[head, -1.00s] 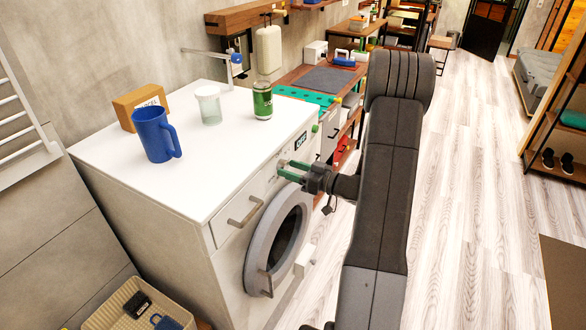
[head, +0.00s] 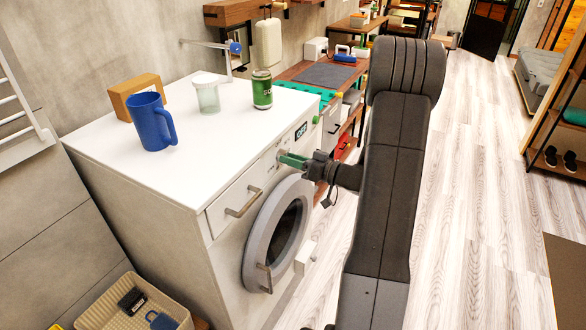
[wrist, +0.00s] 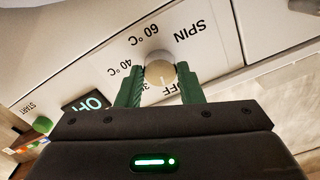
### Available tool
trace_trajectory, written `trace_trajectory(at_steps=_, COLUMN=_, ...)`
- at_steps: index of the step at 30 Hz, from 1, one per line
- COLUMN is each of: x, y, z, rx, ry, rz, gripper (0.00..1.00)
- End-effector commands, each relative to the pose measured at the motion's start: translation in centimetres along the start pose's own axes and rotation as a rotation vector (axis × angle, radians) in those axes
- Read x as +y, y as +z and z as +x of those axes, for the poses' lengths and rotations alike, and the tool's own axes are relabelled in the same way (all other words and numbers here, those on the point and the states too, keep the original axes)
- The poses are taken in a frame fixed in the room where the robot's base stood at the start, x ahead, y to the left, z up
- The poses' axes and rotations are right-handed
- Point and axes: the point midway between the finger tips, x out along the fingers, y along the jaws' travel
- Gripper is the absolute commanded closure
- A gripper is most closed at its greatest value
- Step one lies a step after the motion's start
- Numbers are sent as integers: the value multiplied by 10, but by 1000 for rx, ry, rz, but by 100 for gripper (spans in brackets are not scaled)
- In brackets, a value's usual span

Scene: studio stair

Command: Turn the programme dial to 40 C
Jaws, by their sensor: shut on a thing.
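The programme dial (wrist: 160,75) is a pale round knob on the washing machine's front panel. Printed marks around it read OFF, 30, 40 °C, 60 °C and SPIN, upside down in the wrist view. My gripper (wrist: 159,88) has its two green fingers on either side of the dial, shut on it. I cannot tell which mark the dial points to. In the head view my gripper (head: 286,158) is at the front panel of the white washing machine (head: 130,185), and its fingers hide the dial.
A dark display (wrist: 88,103) and a green start button (wrist: 42,124) are on the panel. A blue mug (head: 150,124), box (head: 136,98), lidded jar (head: 207,95) and green can (head: 262,90) stand on top. The drawer handle (head: 243,203) and round door (head: 277,235) are below.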

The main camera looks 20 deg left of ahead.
Motion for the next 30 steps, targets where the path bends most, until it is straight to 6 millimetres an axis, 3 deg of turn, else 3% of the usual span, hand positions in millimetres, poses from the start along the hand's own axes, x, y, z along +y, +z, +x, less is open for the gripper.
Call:
trace_trajectory(at_steps=3, x=3, y=7, z=0, rx=1, ry=-1, rz=81, gripper=89)
trace_trajectory(at_steps=30, x=0, y=1, z=0, rx=-1, ry=1, rz=918, gripper=89)
